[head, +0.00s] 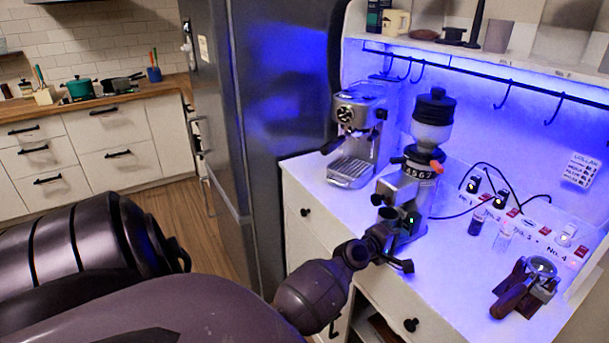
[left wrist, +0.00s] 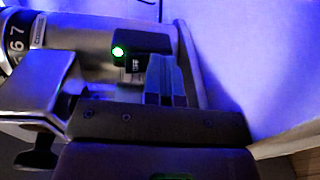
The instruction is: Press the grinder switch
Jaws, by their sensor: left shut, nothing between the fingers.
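The grinder (head: 421,185) stands on the white counter with its black-topped hopper and a numbered collar. A lit green light (head: 411,219) shows low on its front. In the left wrist view the same green light (left wrist: 118,52) sits on a dark box, with a small dark part that may be the switch (left wrist: 134,67) beside it. My left gripper (head: 385,240) is shut and empty at the front of the grinder, close to the light. Its fingertips (left wrist: 165,75) show just right of the dark box; contact cannot be told. My right gripper is not in view.
An espresso machine (head: 358,130) stands left of the grinder. A portafilter (head: 520,290) rests on a stand at the counter's right. Small jars, cables and numbered labels lie behind it. A tall steel fridge (head: 245,110) stands left of the counter.

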